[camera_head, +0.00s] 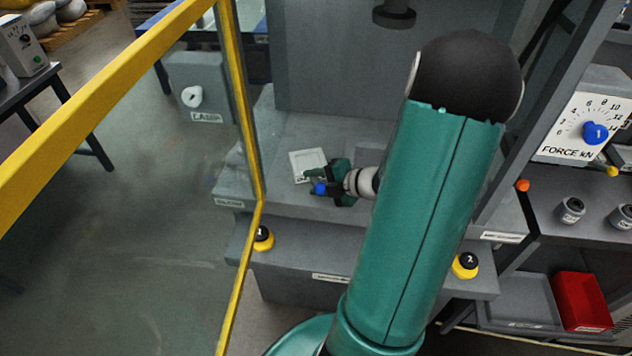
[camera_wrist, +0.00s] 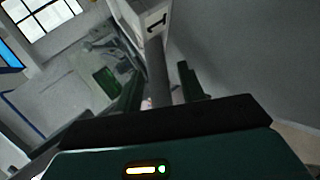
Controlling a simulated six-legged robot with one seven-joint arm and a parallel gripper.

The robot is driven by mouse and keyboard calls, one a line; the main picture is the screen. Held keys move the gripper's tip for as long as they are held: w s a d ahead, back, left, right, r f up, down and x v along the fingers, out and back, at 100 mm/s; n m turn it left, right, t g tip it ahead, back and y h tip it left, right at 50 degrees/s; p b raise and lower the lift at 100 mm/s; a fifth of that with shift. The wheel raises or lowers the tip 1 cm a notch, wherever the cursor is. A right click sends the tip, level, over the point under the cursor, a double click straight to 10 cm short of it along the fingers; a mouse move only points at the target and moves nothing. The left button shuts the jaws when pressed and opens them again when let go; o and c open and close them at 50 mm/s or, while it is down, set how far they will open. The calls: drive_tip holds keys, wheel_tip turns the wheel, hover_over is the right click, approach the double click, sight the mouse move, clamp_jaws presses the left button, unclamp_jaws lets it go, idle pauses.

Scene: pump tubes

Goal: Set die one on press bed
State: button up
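In the wrist view a pale block marked 1 (camera_wrist: 150,20), apparently die one, is at the top with a grey stem (camera_wrist: 157,72) running down from it. My gripper (camera_wrist: 162,85) has a finger on each side of the stem. A gap shows on the right, so it looks open around the stem. In the head view my gripper (camera_head: 323,181) is low over the press bed (camera_head: 285,192), beside a white-edged square (camera_head: 308,160) on the bed. I cannot make out the block there; a small blue part (camera_head: 320,188) shows at the gripper.
A dark press ram (camera_head: 394,14) hangs above the bed. A yellow guard frame (camera_head: 240,105) stands at left and a grey post at right. Black-topped yellow buttons (camera_head: 263,239) are on the front. A force dial (camera_head: 590,130) and red bin (camera_head: 582,300) are at right.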

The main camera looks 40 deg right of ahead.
idle(0.4)
drive_tip(key=shift+s+r, duration=0.15)
drive_tip(key=shift+r, duration=0.05)
drive_tip(key=v, duration=1.1)
drive_tip(key=shift+s+d+r, duration=0.15)
drive_tip(key=shift+s+r, duration=0.1)
